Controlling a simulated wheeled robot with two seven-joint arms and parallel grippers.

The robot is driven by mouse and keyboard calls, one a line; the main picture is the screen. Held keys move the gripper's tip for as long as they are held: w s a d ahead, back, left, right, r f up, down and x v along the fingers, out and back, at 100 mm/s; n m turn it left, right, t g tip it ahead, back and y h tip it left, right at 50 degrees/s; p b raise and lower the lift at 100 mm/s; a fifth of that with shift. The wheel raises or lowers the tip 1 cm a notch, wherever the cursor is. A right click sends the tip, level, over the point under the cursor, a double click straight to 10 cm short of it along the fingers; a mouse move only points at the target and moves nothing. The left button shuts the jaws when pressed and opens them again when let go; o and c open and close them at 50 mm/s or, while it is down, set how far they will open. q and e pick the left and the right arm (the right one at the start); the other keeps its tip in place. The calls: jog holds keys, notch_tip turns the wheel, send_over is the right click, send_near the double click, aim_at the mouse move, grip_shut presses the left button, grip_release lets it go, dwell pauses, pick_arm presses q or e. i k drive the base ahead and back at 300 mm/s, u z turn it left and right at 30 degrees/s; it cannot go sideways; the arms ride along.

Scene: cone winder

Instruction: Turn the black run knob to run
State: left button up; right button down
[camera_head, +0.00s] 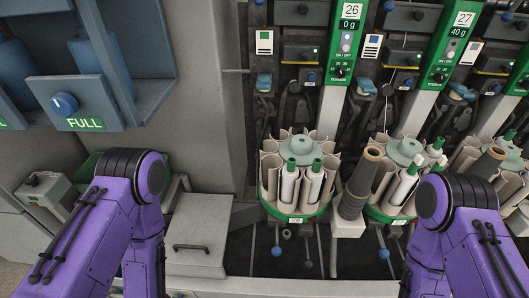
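No label reading run is legible, so I cannot tell for certain which control is the black run knob. A small black knob (33,180) sits on top of a grey box (47,193) at the lower left. Other small black knobs show above the TENSION labels on the green panels, one on panel 26 (340,72) and one on panel 27 (439,78). My purple left arm stands at the lower left, to the right of the grey box. My purple right arm stands at the lower right, before the winder. Both grippers are out of view.
A blue knob (64,104) above a FULL label is on a blue-grey panel at the upper left. Carousels of white bobbins (302,185) stand at centre and right, with brown cones (359,184) between. A lidded grey box (200,236) with a handle lies between my arms.

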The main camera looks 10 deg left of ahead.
aim_at(32, 180)
jog(key=u, duration=1.95)
jog(key=k, duration=0.6)
jog(key=u, duration=0.15)
jog(key=i, duration=1.2)
jog(key=z, duration=0.7)
